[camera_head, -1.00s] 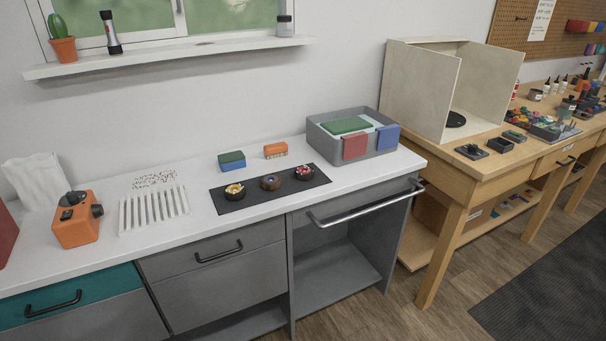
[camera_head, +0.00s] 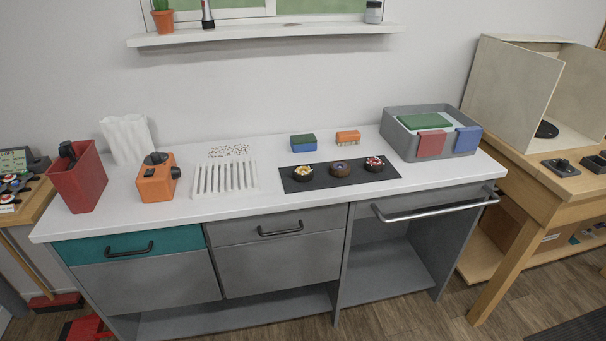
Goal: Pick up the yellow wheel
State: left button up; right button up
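Three small dark wheels sit in a row on a black mat (camera_head: 325,185) on the white counter. The left one, with a yellow hub, is the yellow wheel (camera_head: 303,173). The middle wheel (camera_head: 340,167) has a bluish or purple hub, and the right wheel (camera_head: 374,163) has a red and white hub. Neither of my grippers shows in the head view.
A white slatted rack (camera_head: 225,180), an orange device (camera_head: 156,178) and a red bin (camera_head: 78,178) stand left of the mat. Behind it lie a green-blue block (camera_head: 303,143) and an orange brush (camera_head: 347,137). A grey tub (camera_head: 398,143) stands right. A handrail (camera_head: 435,211) runs along the front.

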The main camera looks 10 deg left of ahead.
aim_at(299, 176)
jog(key=i+j, duration=0.2)
jog(key=j, duration=0.15)
jog(key=i+j, duration=0.15)
jog(key=j, duration=0.15)
jog(key=i+j+z, duration=0.2)
jog(key=j+z, duration=0.15)
jog(key=j, duration=0.25)
jog(key=i+j+z, duration=0.2)
jog(key=k+j, duration=0.05)
jog(key=j, duration=0.05)
